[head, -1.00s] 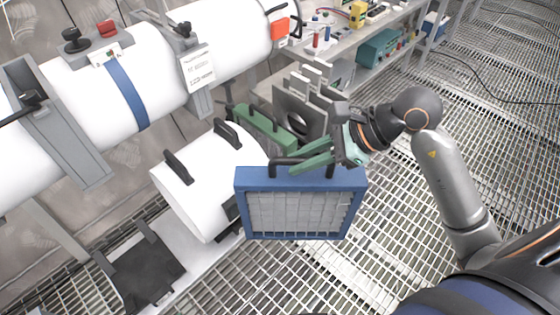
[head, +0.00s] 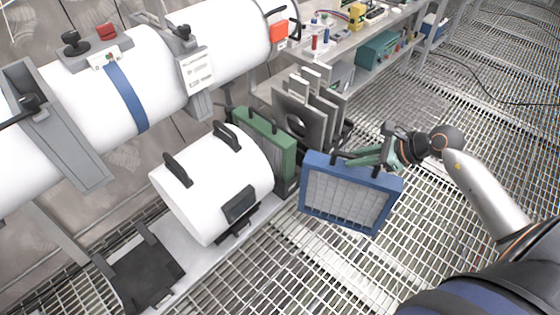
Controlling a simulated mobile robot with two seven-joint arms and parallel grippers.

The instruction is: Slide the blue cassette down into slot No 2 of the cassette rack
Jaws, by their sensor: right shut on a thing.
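The blue cassette (head: 348,199), a square blue frame around a pale pleated panel, hangs tilted in front of the rack, apart from it. My right gripper (head: 368,158) is shut on the black handle at its top edge. The cassette rack (head: 306,114) is a row of upright grey plates, one with a round hole, behind and left of the cassette. A green cassette (head: 266,146) stands at the rack's left end, beside a white drum. I cannot read any slot numbers. My left gripper is not in view.
The white drum (head: 212,185) with black handles lies left of the green cassette on a pale base. A large white pipe (head: 150,75) runs behind. A workbench (head: 345,62) with small parts stands at the back. The grating floor (head: 450,120) at right is open.

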